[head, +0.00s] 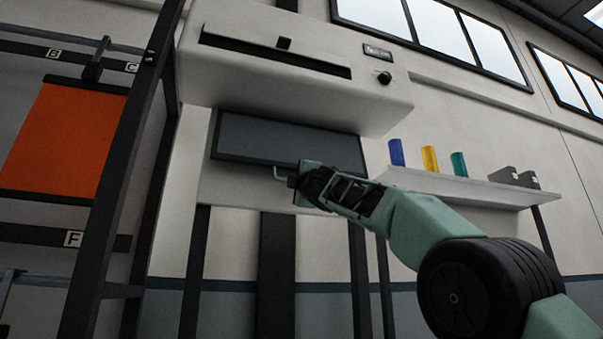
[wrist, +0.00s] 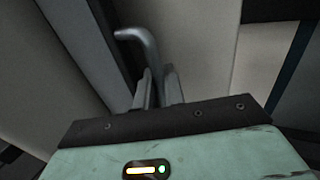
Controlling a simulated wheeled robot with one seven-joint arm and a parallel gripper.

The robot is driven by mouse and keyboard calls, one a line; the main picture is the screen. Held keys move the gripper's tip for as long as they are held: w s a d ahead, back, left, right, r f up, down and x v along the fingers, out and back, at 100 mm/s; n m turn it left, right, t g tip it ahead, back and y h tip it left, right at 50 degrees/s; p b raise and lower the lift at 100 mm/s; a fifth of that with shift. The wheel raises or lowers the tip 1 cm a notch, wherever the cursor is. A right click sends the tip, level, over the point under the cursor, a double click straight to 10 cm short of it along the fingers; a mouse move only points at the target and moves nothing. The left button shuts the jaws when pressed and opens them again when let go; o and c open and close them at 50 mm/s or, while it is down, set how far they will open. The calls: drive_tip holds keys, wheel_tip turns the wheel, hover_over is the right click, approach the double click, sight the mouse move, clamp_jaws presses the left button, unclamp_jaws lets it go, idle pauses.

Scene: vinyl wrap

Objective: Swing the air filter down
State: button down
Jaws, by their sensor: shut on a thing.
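The air filter appears to be the dark grey rectangular panel (head: 270,140) in a black frame, just below the white wall unit (head: 350,90) in the head view. A bent grey metal handle (head: 279,172) sticks out at its lower edge; in the wrist view its hooked end (wrist: 135,35) shows beyond my fingers. My gripper (head: 290,181) is at the panel's lower edge, shut on the handle. In the wrist view my fingers (wrist: 158,88) close around the handle's stem. The exact contact is partly hidden by my fingers.
A dark rack (head: 110,190) with an orange panel (head: 70,140) stands at the left. A white shelf (head: 465,188) with coloured rolls (head: 430,159) and grey boxes is at the right. Dark upright posts (head: 276,270) stand below the unit.

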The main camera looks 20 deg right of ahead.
drive_tip(key=shift+w+f, duration=0.1)
drive_tip(key=shift+w, duration=0.35)
drive_tip(key=c, duration=1.8)
unclamp_jaws()
drive_tip(key=shift+c, duration=0.2)
drive_tip(key=shift+s, duration=0.1)
drive_tip(key=b+v, duration=1.4)
drive_tip(key=v, duration=0.3)
drive_tip(key=shift+s, duration=0.1)
